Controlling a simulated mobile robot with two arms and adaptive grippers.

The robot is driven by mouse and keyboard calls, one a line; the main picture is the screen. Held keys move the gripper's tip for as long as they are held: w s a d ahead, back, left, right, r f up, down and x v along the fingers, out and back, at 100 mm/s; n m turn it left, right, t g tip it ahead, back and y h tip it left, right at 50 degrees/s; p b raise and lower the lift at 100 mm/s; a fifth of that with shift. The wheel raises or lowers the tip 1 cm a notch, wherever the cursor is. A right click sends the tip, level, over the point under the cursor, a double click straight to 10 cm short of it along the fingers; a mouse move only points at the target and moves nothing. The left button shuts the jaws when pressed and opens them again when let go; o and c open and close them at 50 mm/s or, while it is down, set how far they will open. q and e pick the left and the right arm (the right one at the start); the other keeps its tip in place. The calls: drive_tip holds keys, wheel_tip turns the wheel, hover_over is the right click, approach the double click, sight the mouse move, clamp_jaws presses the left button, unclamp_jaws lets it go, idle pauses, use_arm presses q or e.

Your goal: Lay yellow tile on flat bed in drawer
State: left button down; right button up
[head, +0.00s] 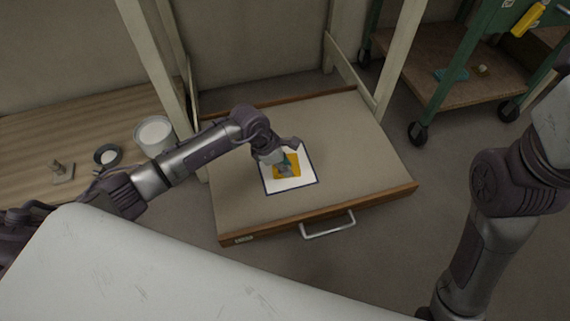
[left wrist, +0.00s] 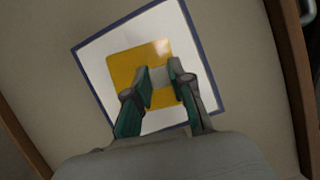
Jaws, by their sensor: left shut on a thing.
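The yellow tile (head: 294,159) is over a white sheet with a dark blue border (head: 300,182) inside the open drawer (head: 371,150). My left gripper (head: 286,167) comes down on the tile from above. In the left wrist view my left gripper (left wrist: 160,88) is shut on a pale block on the middle of the yellow tile (left wrist: 126,68). I cannot tell whether the tile touches the sheet (left wrist: 93,58) or hovers just above it. My right arm shows at the right, but its gripper is out of view.
The drawer has a wooden front with a metal handle (head: 328,225). Pale frame posts stand behind it. A white pot (head: 154,133) and a small dark-rimmed jar (head: 108,156) stand on wood at the left. A green cart (head: 445,85) stands at the back right. The drawer floor around the sheet is clear.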

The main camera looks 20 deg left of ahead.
use_arm(q)
drive_tip(key=shift+f, duration=0.1)
idle(0.5)
drive_tip(key=c, duration=0.9)
unclamp_jaws()
drive_tip(key=shift+c, duration=0.2)
drive_tip(key=v, duration=1.2)
